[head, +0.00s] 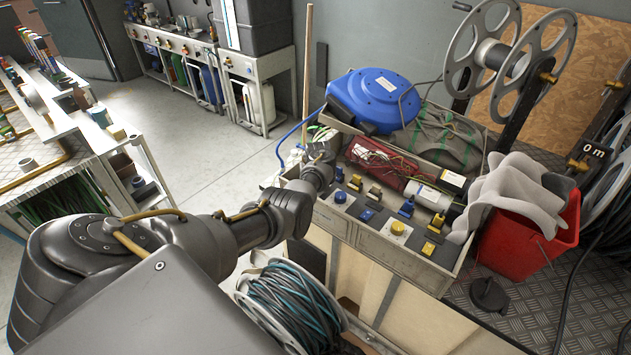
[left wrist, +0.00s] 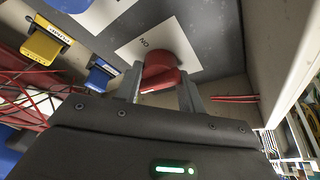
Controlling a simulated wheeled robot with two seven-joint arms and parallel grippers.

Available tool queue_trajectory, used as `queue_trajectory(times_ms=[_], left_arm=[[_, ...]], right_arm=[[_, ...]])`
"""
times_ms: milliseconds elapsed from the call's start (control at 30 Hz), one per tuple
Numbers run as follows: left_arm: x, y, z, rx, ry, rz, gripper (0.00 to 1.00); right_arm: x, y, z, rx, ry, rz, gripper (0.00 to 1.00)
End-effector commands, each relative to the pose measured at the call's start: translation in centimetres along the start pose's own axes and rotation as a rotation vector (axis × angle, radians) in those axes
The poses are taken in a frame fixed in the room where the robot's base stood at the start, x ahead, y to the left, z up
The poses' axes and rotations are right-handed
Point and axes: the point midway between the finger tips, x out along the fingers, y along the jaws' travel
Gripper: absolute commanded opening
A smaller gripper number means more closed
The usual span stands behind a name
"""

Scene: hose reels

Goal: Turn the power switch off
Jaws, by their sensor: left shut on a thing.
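The red power switch (left wrist: 162,70) is a rounded knob on a white plate (left wrist: 198,62) with the printed word ON, seen upside down. My left gripper (left wrist: 160,88) has one finger on each side of the knob and is shut on it. In the head view my left gripper (head: 323,160) is at the far left end of the grey control panel (head: 372,222). The red switch is hidden there behind my gripper and arm. My right gripper is in neither view.
The panel also carries yellow and blue switches (head: 407,208) and round knobs (head: 397,228) close to my gripper. Behind them are a blue hose reel (head: 377,97) and a red wire bundle (head: 378,160). A red bucket (head: 520,245) stands at the right. Open floor (head: 215,150) lies left.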

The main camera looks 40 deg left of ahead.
Motion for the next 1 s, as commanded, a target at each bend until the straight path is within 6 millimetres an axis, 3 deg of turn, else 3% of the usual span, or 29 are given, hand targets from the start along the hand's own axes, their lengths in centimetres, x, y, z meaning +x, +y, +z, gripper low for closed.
queue_trajectory(times_ms=[567, 600, 733, 1000], left_arm=[[-0.16, 0.28, -0.14, -0.033, 0.004, -0.009, 0.16], [-0.16, 0.28, -0.14, -0.033, 0.004, -0.009, 0.4], [-0.13, 0.19, -0.11, -0.033, 0.003, -0.01, 0.57], [-0.09, -0.07, -0.1, -0.034, 0.002, -0.012, 0.59]], right_arm=[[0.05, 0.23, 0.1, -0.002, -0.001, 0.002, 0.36], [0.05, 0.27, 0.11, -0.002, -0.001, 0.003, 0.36], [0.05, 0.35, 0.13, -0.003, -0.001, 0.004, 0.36], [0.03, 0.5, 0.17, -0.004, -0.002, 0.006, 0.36]])
